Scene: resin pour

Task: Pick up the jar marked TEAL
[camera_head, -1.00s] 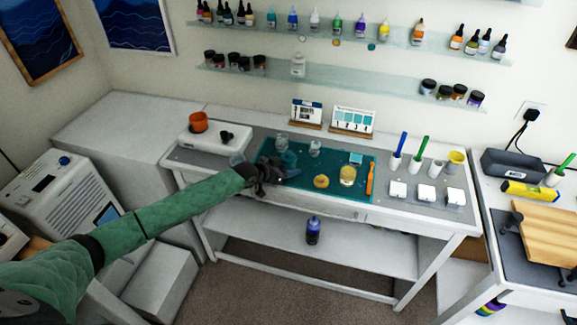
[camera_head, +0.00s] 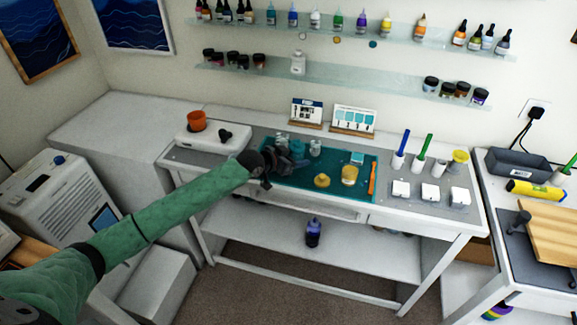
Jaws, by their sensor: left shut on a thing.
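My left gripper (camera_head: 280,162) is over the left part of the teal work mat (camera_head: 325,188) on the middle table. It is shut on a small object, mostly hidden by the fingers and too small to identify. Jars with dark lids stand on the lower wall shelf, one group at the left (camera_head: 230,59) and one at the right (camera_head: 447,89). Their labels are too small to read, so I cannot tell which is marked TEAL. My right gripper is not in view.
Clear cups (camera_head: 315,148), a yellow tape-like ring (camera_head: 322,181), a cup of amber liquid (camera_head: 349,175) and an orange tool (camera_head: 372,180) are on the mat. An orange cup (camera_head: 196,121) stands on a white device at the left. A dark blue bottle (camera_head: 313,232) stands on the undershelf.

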